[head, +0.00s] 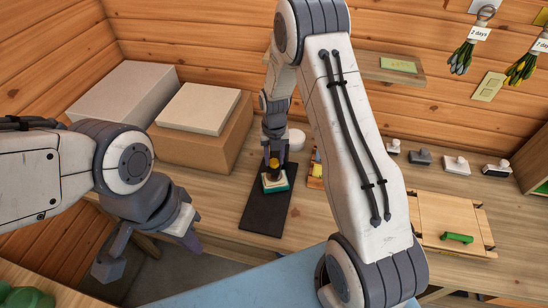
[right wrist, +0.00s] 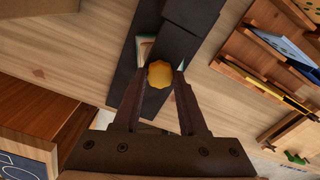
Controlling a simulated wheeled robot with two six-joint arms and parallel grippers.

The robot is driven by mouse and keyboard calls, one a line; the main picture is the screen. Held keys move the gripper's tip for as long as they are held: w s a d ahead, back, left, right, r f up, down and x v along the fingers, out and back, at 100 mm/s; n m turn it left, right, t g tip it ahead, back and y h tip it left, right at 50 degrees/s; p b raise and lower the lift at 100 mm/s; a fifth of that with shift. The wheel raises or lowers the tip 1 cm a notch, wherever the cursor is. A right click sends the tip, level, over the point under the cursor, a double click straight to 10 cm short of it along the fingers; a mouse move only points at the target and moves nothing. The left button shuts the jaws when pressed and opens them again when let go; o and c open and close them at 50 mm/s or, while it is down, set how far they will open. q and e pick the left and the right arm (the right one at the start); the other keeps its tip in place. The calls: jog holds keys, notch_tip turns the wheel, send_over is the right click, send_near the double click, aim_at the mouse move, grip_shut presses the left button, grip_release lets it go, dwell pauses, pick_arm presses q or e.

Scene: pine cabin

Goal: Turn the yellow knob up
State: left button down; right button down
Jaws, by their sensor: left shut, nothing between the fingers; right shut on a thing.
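The yellow knob (right wrist: 160,74) sits between the two fingers of my right gripper (right wrist: 160,82) in the right wrist view. In the head view the knob (head: 274,163) tops a small teal and white base (head: 275,183) on a black mat (head: 262,216). My right gripper (head: 273,160) comes down on the knob from above and is shut on it. The fingers hide part of the base. My left gripper (head: 192,243) is shut and empty, low at the left, well away from the knob.
Cardboard boxes (head: 205,145) stand at the left of the bench. A white round container (head: 296,139) is behind the mat. Several stamp-like items (head: 455,165) and a wooden board with a green handle (head: 458,238) lie at the right. My right arm covers the middle.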

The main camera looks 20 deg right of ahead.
jog(key=shift+w+r+n, duration=0.2)
jog(key=shift+n, duration=0.2)
jog(key=c, duration=0.6)
grip_release()
jog(key=shift+s, duration=0.1)
jog(key=shift+s+f, duration=0.15)
